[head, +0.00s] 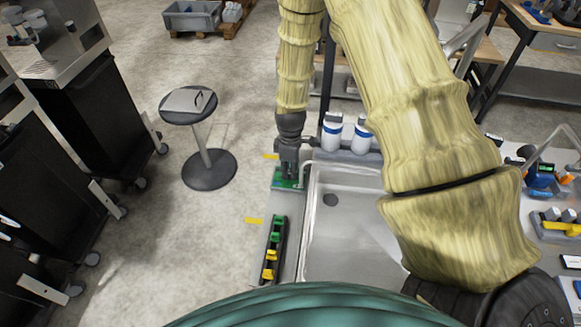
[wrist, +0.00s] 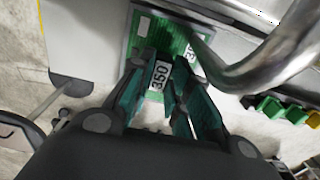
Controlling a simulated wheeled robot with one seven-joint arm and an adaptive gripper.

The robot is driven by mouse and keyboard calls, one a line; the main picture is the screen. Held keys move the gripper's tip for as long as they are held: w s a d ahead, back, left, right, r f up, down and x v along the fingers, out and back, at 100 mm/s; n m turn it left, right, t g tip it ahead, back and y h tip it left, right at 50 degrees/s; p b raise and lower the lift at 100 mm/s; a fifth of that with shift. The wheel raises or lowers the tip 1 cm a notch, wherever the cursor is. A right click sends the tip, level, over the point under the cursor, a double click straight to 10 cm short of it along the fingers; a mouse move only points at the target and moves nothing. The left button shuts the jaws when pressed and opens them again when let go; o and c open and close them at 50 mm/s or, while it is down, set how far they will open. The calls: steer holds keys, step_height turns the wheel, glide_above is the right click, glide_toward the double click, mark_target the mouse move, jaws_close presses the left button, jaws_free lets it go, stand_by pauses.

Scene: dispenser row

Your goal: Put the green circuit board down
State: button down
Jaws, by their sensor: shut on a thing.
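The green circuit board (head: 286,184) is at the narrow left strip of the counter, beside the sink's far left corner. My gripper (head: 288,172) points down over it and is shut on it. In the wrist view, the board (wrist: 143,45) shows beyond and between the fingers of my gripper (wrist: 165,70), with white labels on it, one reading 350. Whether the board touches the counter cannot be told; the fingers hide part of it.
The steel sink (head: 335,265) lies right of the board. A metal pipe (wrist: 275,60) passes close beside it in the wrist view. A black holder with green and yellow pieces (head: 265,268) stands nearer. White-and-blue bottles (head: 331,136) stand behind. A stool (head: 188,117) is left.

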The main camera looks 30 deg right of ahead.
steer(key=shift+w+d+f, duration=0.15)
steer(key=shift+d+f, duration=0.05)
steer(key=shift+a, duration=0.1)
steer(key=c, duration=1.3)
jaws_free()
steer(key=shift+r, duration=0.15)
steer(key=shift+r+b, duration=2)
steer(key=shift+r, duration=3.9)
